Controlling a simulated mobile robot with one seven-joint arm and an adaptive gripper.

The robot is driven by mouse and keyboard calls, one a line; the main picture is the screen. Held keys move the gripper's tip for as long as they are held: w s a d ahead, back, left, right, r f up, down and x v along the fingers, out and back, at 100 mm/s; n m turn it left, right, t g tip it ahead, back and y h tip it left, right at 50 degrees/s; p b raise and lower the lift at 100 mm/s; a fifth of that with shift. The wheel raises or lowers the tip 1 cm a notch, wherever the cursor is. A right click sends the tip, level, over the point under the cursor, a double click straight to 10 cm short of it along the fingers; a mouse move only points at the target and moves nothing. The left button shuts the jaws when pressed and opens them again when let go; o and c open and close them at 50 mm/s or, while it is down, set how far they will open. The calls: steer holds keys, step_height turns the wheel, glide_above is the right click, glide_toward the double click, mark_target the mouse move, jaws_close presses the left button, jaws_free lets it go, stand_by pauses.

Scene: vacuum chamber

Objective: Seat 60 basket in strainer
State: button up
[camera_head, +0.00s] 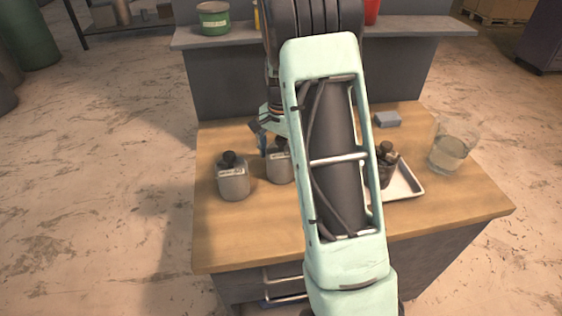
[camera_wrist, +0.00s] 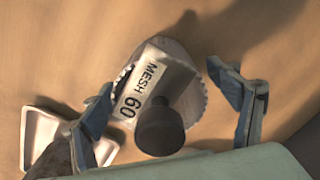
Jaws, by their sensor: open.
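The 60 basket (camera_wrist: 188,82) is a pale, ridged-edged canister with a "MESH 60" label and a dark round knob. In the wrist view it stands on the wooden bench between the fingers of my gripper (camera_wrist: 162,88). The fingers are open, one on each side, and I cannot tell whether they touch it. In the head view a grey canister (camera_head: 280,168) below my gripper (camera_head: 264,138) appears to be this basket, partly hidden by my arm. A dark fitting (camera_head: 387,172) on the white tray (camera_head: 406,184) may be the strainer; my arm partly covers it.
A similar grey canister (camera_head: 233,183) with a black knob stands at the left. A glass beaker (camera_head: 450,150) of liquid stands at the right, and a blue-grey block (camera_head: 387,118) lies behind the tray. A raised shelf (camera_head: 410,27) runs along the back. The front left bench is clear.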

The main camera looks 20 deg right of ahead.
steer(key=shift+c, duration=0.4)
steer(key=c, duration=1.5)
steer(key=shift+o, duration=0.2)
steer(key=shift+r, duration=0.1)
steer(key=shift+w+r, duration=0.1)
steer(key=shift+r, duration=0.5)
steer(key=s+d+r+b, duration=0.1)
steer(key=s+d+r, duration=0.5)
steer(key=s+r, duration=0.5)
steer(key=shift+s+d+r, duration=0.35)
steer(key=shift+s+d, duration=0.05)
steer(key=shift+s, duration=0.4)
